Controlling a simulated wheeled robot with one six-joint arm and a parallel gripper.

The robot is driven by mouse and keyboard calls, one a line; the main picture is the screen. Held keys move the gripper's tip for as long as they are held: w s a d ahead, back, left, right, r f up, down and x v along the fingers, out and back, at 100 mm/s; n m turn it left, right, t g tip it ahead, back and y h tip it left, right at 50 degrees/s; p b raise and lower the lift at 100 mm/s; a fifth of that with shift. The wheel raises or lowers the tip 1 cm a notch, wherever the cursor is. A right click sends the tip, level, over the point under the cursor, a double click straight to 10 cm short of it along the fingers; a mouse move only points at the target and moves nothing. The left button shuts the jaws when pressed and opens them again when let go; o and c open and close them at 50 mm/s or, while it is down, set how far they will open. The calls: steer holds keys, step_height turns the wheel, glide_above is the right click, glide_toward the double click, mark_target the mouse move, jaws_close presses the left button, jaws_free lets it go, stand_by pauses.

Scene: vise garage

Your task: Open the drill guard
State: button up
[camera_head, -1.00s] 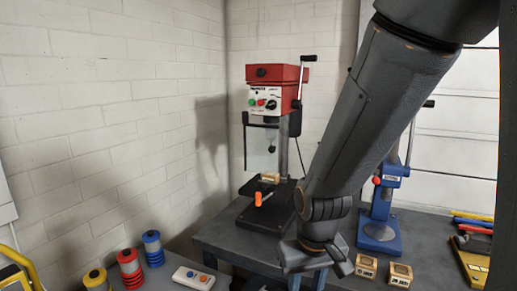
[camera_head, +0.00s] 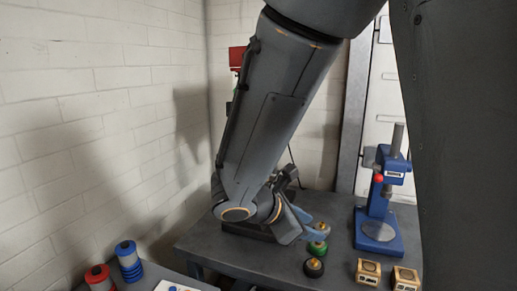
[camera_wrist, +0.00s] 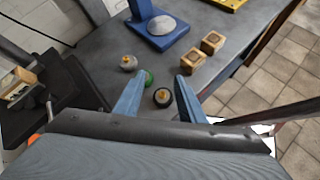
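The red drill press (camera_head: 236,58) stands at the back of the bench. My arm hides most of it in the head view, and its clear guard cannot be made out there. The drill's dark base (camera_wrist: 72,108) shows at the left of the wrist view, with a wooden block (camera_wrist: 17,84) in the vise on it. My gripper (camera_head: 304,225) is low over the bench, to the right of the drill base. In the wrist view my gripper (camera_wrist: 158,90) has its two blue fingers spread apart with nothing gripped between them.
Grey, green (camera_head: 317,248) and black (camera_head: 314,267) knobs stand on the bench near my fingers. A blue press (camera_head: 378,228) and two wooden blocks (camera_head: 368,271) are to their right. Red and blue spools (camera_head: 129,262) are at lower left. A white wall borders the left.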

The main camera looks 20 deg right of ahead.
steer(key=w+a+r+n+t, duration=1.1)
steer(key=w+r, duration=0.2)
steer(key=r, duration=0.1)
steer(key=p+x, duration=0.2)
steer(key=x, duration=0.5)
steer(key=shift+w+r+h, duration=0.2)
steer(key=shift+r+h, duration=0.15)
steer(key=shift+h, duration=0.05)
jaws_close()
